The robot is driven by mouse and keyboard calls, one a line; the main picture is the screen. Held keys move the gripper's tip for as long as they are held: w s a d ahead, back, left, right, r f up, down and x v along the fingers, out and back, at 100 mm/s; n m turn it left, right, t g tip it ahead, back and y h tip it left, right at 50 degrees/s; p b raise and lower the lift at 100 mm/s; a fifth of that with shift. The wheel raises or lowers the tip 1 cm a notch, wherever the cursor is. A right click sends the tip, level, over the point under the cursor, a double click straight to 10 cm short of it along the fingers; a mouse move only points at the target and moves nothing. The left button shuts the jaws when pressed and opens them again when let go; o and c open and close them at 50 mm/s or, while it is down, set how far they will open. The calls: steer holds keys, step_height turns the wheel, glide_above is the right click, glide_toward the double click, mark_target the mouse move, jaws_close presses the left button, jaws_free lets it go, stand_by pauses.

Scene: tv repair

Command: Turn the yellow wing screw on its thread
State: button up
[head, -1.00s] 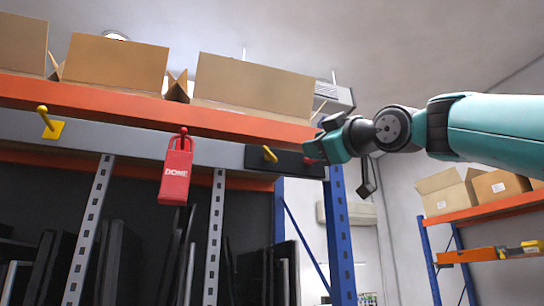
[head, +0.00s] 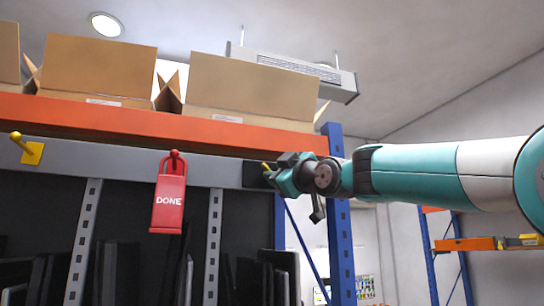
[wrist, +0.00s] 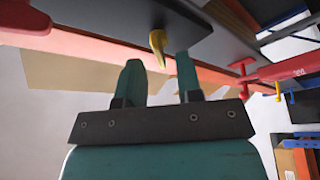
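The yellow wing screw (wrist: 158,45) sticks out from a dark plate (wrist: 140,20) in the wrist view. My gripper (wrist: 159,68) has its two teal fingers apart, with the screw between and just beyond the fingertips. I see no clear contact with it. In the head view my gripper (head: 280,175) is right beside the dark plate (head: 254,175) on the grey rail, and only a small tip of the yellow screw (head: 266,167) shows. The rest of it is hidden behind the gripper.
A red DONE tag (head: 168,200) hangs from a red peg on the grey rail (head: 110,160). A yellow peg (head: 28,148) is at the far left. A blue upright (head: 341,245) stands close behind my gripper. Cardboard boxes (head: 255,85) sit on the orange beam above.

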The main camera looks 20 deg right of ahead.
steer(key=shift+p+x, duration=0.7)
steer(key=shift+x, duration=0.85)
jaws_close()
steer(key=shift+f+b, duration=0.1)
steer(key=shift+b, duration=0.3)
